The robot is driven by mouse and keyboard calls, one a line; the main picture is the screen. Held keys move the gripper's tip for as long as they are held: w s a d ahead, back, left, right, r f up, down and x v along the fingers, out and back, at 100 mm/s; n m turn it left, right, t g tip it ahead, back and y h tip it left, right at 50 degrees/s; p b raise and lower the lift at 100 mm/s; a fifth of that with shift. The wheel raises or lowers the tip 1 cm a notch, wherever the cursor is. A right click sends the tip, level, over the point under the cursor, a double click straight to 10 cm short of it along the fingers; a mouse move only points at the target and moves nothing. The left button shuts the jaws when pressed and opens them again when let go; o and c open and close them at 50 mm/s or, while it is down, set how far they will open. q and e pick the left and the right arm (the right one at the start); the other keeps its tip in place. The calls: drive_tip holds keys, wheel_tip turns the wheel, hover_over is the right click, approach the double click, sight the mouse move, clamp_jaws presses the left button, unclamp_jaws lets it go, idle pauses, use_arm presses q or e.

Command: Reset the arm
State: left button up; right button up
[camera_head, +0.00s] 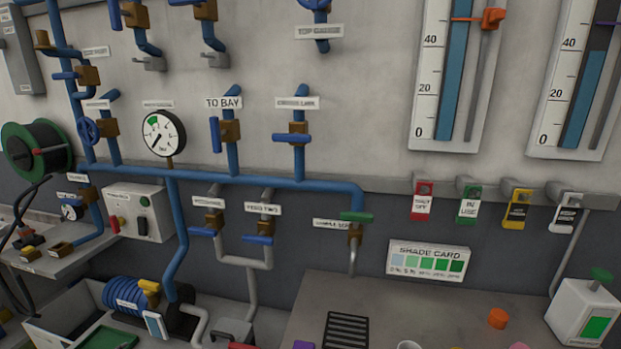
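Neither of my arms nor grippers shows in the head view. The view holds a wall of blue pipes (270,181) with valves and gauges above a work surface (400,300). A round pressure gauge (163,134) with a green sector sits left of centre. The valve under the "TO BAY" label (224,103) has an upright blue handle (214,134). The valve to its right has a level blue handle (292,138). A green handle (356,217) tops the tap at the right end of the pipe.
Several coloured tags (468,202) hang from a rail at right, below two level scales (449,75). A shade card (427,261) stands behind the surface. A black grate (346,330), an orange cap (498,318) and a white box (583,312) are on it. A blue hose coil (130,297) is lower left.

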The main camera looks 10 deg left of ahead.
use_arm(q)
drive_tip(key=s+d+f+n+g, duration=0.1)
drive_tip(key=s+f+n+g, duration=0.2)
drive_tip(key=s+f, duration=1.15)
drive_tip(key=s+d+f+n+g+h, duration=0.1)
drive_tip(key=s+d+f+g, duration=0.1)
drive_tip(key=s+d+f, duration=0.4)
drive_tip(key=s+d+f+g, duration=0.2)
drive_tip(key=s+d+f, duration=0.2)
drive_tip(key=s+f, duration=0.45)
drive_tip(key=s+d+f+n+g+h, duration=0.1)
drive_tip(key=s+d+f, duration=0.35)
drive_tip(key=d, duration=0.25)
drive_tip(key=s+d+f+g+h, duration=0.1)
drive_tip(key=s+d+f, duration=0.2)
drive_tip(key=s+d, duration=0.35)
drive_tip(key=s+d+f+h, duration=0.1)
drive_tip(key=d, duration=0.8)
drive_tip(key=s+d+f, duration=0.1)
drive_tip(key=s+d, duration=0.1)
drive_tip(key=d, duration=0.7)
drive_tip(key=shift+s+f+n+h, duration=0.15)
drive_tip(key=shift+f+n+h, duration=0.15)
drive_tip(key=shift+h, duration=0.1)
drive_tip(key=shift+s, duration=0.1)
